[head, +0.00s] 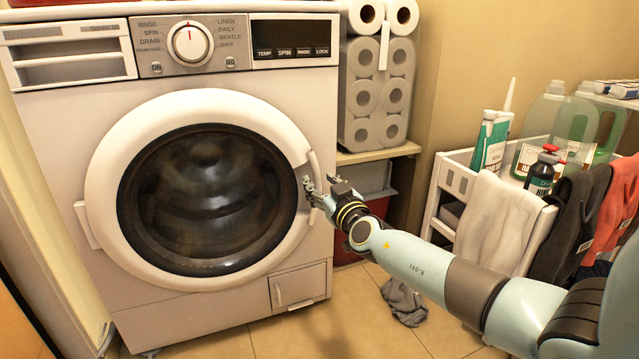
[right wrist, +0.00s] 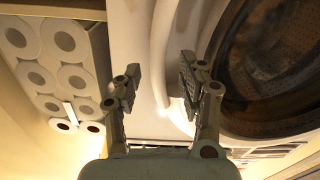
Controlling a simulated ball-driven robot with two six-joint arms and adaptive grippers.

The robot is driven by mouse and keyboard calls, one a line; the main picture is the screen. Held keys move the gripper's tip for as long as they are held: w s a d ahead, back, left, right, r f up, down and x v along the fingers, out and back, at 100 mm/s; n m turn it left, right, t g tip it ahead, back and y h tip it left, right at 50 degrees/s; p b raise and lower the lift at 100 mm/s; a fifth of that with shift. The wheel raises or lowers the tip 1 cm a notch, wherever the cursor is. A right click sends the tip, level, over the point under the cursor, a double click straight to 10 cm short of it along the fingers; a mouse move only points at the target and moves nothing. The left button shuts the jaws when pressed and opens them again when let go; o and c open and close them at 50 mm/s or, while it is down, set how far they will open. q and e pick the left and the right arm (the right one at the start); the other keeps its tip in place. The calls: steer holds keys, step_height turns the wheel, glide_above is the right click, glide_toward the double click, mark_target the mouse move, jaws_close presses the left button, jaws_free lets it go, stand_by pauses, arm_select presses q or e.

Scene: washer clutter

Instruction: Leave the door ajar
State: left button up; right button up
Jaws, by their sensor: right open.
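The washer (head: 60,170) stands at the left, facing me. Its round door (head: 100,185), a white ring around dark glass, looks closed against the front. The door handle (head: 316,172) is a white curved grip on the door's right rim. My right gripper (head: 318,190) is at this rim, close to the handle, with its fingers apart. In the right wrist view the open fingers (right wrist: 158,78) point towards the white handle (right wrist: 163,50), which shows between them; whether a finger touches it I cannot tell. My left gripper is not in view.
Paper rolls (head: 378,95) stand on a shelf (head: 385,153) right of the washer. A white cart (head: 447,190) with bottles and hanging cloths is further right. A grey cloth (head: 404,300) lies on the tiled floor. The floor before the washer is otherwise clear.

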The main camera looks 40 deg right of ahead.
steer(key=shift+x, duration=0.9)
jaws_close()
